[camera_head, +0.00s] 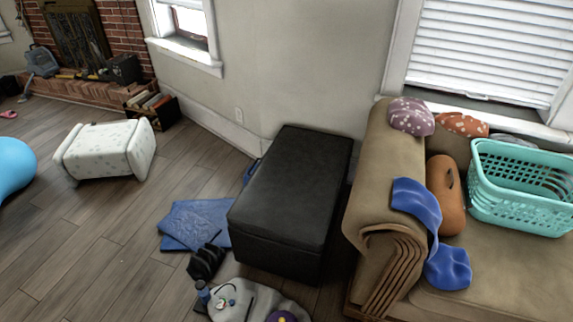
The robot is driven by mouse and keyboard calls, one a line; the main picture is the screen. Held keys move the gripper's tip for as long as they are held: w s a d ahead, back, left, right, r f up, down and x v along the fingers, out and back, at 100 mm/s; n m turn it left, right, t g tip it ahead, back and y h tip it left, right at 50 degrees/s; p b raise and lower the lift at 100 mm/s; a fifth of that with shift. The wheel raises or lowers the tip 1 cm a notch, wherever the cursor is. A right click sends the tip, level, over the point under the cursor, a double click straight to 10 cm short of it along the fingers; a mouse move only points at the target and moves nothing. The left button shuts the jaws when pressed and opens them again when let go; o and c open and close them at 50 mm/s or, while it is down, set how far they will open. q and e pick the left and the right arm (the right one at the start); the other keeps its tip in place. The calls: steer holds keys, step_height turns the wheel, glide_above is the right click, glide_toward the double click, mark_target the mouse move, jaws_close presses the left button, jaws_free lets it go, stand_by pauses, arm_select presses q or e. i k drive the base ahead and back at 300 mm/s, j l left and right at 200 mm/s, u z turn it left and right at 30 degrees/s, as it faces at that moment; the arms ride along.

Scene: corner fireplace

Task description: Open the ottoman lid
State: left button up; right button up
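The ottoman (275,251) is a dark, box-shaped piece standing on the wood floor between the wall and the sofa arm. Its black lid (297,185) lies flat on top and looks closed. Nothing rests on the lid. The hinge side cannot be made out. Neither of my grippers shows in the head view.
A tan sofa (376,205) stands close on the right, with a teal basket (520,190) and a blue cloth (415,205) on it. Blue folded fabric (200,222), a dark item (206,262) and a grey bag (240,298) lie left and in front.

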mark_target(291, 198)
steer(key=i+j+z, duration=0.15)
steer(key=j+z, duration=0.2)
steer(key=i+j+z, duration=0.1)
steer(key=j+z, duration=0.55)
steer(key=j, duration=0.15)
steer(key=j+z, duration=0.3)
steer(key=j, duration=2.5)
steer(key=j+z, duration=0.25)
steer(key=z, duration=0.15)
steer(key=i+j+z, duration=0.2)
steer(key=j+z, duration=0.25)
steer(key=i+j+z, duration=0.1)
steer(key=j+z, duration=0.8)
steer(key=j, duration=0.2)
